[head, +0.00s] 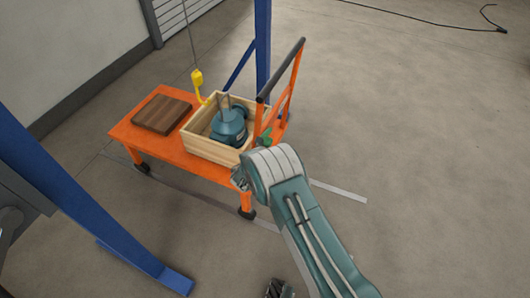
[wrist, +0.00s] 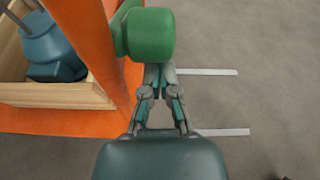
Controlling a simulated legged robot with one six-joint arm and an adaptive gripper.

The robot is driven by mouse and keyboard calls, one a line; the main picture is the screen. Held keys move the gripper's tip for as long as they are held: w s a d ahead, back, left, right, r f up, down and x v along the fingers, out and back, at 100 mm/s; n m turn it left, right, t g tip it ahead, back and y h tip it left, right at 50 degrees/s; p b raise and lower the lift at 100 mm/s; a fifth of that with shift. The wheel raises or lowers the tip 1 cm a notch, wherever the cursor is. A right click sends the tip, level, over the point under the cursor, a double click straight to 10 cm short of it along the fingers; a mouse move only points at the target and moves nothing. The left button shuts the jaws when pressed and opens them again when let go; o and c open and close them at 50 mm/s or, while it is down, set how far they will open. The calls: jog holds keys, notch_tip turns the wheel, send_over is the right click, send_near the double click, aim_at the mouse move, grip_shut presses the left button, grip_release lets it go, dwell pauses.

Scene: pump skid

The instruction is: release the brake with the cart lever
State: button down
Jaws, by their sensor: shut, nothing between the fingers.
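The orange cart (head: 168,150) stands left of my arm in the head view. Its green lever (head: 265,139) shows as a small patch beside the handle post, partly hidden by my arm. In the wrist view the lever has a thick rounded green end (wrist: 149,36) standing out from the cart's orange post (wrist: 88,40). My gripper (wrist: 158,70) is shut and empty. Its fingertips are at the near edge of the green end and partly hidden by it; I cannot tell whether they touch. The head view does not show the fingertips clearly.
A wooden crate (head: 192,147) with a teal pump (head: 229,126) and a brown board (head: 161,114) sit on the cart. A yellow hoist hook (head: 197,77) hangs above. Blue frame legs (head: 263,50) stand behind and at left.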

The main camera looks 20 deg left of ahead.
aim_at(268, 139)
jog(key=shift+r, duration=0.2)
jog(key=shift+w+r+g, duration=0.25)
jog(key=shift+r+g, duration=0.75)
jog(key=shift+r, duration=0.05)
jog(key=shift+w+r, duration=0.25)
jog(key=shift+r, duration=0.25)
jog(key=shift+w+r, duration=0.25)
jog(key=shift+r, duration=0.25)
jog(key=shift+w+d+r, duration=0.15)
jog(key=shift+w+r, duration=0.75)
jog(key=shift+r, duration=0.25)
